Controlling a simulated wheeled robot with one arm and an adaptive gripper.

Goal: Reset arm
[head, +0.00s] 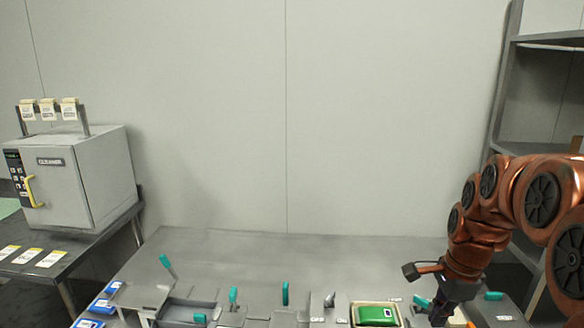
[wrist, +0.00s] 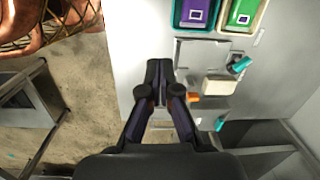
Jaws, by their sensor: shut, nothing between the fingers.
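My gripper (wrist: 158,92) is shut with nothing between its fingers. In the wrist view it points down over the edge of the light grey table. In the head view my copper-coloured arm comes in from the right, and my gripper (head: 440,314) hangs low over the table's right part, partly cut off by the bottom edge. The arm is bent and clear of the wall.
A grey table (head: 270,250) carries several teal-handled fixtures (head: 285,292). A green pack (head: 377,315) lies in a tray beside my gripper; a purple pack (wrist: 196,12) shows in the wrist view. A cleaner machine (head: 75,175) stands left, a shelf (head: 545,40) right.

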